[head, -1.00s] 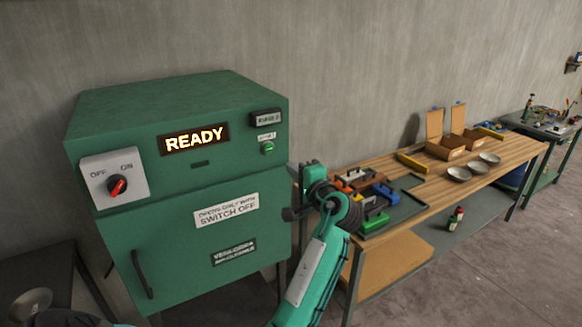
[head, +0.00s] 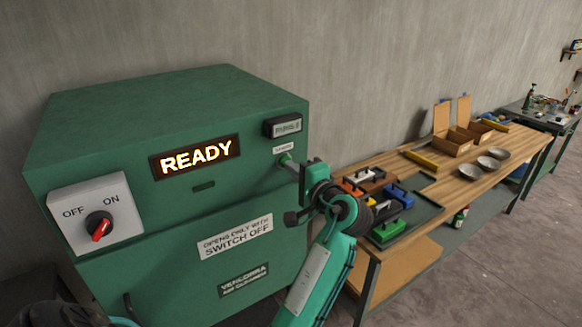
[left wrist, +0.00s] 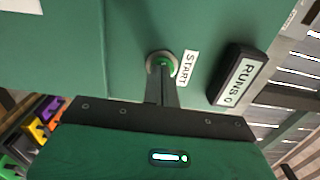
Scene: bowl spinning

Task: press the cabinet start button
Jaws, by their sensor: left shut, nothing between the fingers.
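The green cabinet (head: 180,110) stands on the left with its display (head: 195,157) lit and reading READY. The green start button (left wrist: 164,64), in a grey ring, is beside the START label (left wrist: 187,68) in the left wrist view. My left gripper (left wrist: 162,80) is shut and empty, with its fingertips at the button and partly covering its lower edge. I cannot tell whether they touch. In the head view the left gripper (head: 289,163) hides most of the button.
The red-pointer switch (head: 99,226) sits on an OFF/ON plate, and the RUNS counter (head: 283,127) is above the button. A wooden workbench (head: 440,185) with colored blocks, boxes and metal bowls (head: 480,164) stands close to the right of the cabinet.

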